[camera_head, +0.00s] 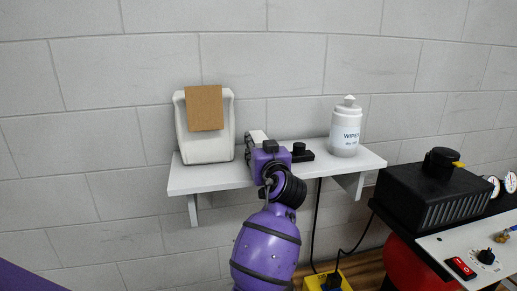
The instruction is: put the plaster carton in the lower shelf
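A white wall shelf (220,178) on brackets crosses the middle of the view. It is the only shelf in view. My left gripper (256,148), on a purple arm rising from below, is over the shelf's middle, pointing away from me. Its fingers are mostly hidden by the wrist. A small white block (258,136) shows just beyond it; I cannot tell whether it is gripped or whether it is the plaster carton. A plain brown board or carton (205,108) shows at the front of a white holder (206,148) at the shelf's left end. My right gripper is out of view.
A white wipes bottle (345,130) stands upright near the shelf's right end. A small black object (301,153) lies right of my gripper. A black ribbed box (430,190) and a panel with gauges (470,250) are at the right. A cable hangs below the shelf to a yellow unit (328,283).

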